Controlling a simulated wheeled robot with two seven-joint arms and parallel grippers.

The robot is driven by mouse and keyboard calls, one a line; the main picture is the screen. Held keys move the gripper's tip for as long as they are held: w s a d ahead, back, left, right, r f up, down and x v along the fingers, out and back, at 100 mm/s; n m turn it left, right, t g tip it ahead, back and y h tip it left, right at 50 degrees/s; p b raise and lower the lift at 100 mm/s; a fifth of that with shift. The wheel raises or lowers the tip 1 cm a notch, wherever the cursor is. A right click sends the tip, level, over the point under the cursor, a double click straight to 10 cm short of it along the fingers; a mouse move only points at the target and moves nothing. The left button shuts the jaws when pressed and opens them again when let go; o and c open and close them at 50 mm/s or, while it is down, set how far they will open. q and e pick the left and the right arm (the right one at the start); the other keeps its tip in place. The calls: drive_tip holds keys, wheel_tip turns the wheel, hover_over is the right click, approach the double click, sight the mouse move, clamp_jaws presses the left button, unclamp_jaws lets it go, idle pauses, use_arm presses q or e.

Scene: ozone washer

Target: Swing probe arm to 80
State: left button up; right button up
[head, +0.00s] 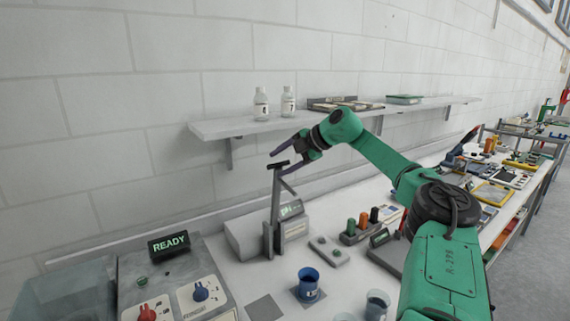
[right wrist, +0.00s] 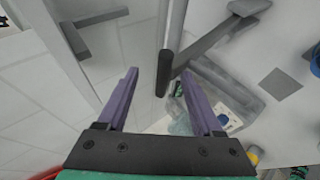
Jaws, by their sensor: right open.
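The probe arm (head: 276,190) is a grey upright arm with a dark bar at its top, standing at a pale grey instrument box with a small lit display (head: 291,209). The display's reading is too small to make out. My right gripper (head: 279,163) has purple fingers and reaches in from the right at the arm's top. In the right wrist view the gripper (right wrist: 160,75) is open, and the dark bar (right wrist: 163,78) shows between its fingertips, with gaps on both sides. I cannot tell whether the fingers touch it. My left gripper is out of view.
A wall shelf (head: 215,129) with two bottles (head: 274,103) runs behind my right arm. A blue cup (head: 308,285), a button box (head: 329,251) and a rack of coloured knobs (head: 362,230) stand on the bench. A panel reading READY (head: 169,244) is at left.

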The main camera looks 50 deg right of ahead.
drive_tip(key=shift+f, duration=0.2)
drive_tip(key=shift+d+r+b, duration=0.1)
drive_tip(key=shift+b, duration=0.45)
drive_tip(key=b+v, duration=0.3)
drive_tip(key=shift+s+d, duration=0.25)
drive_tip(key=shift+d, duration=0.05)
drive_tip(key=a+b+v, duration=0.1)
drive_tip(key=v, duration=1)
drive_tip(key=shift+d+b, duration=0.15)
drive_tip(key=shift+b, duration=0.15)
drive_tip(key=shift+r, duration=0.2)
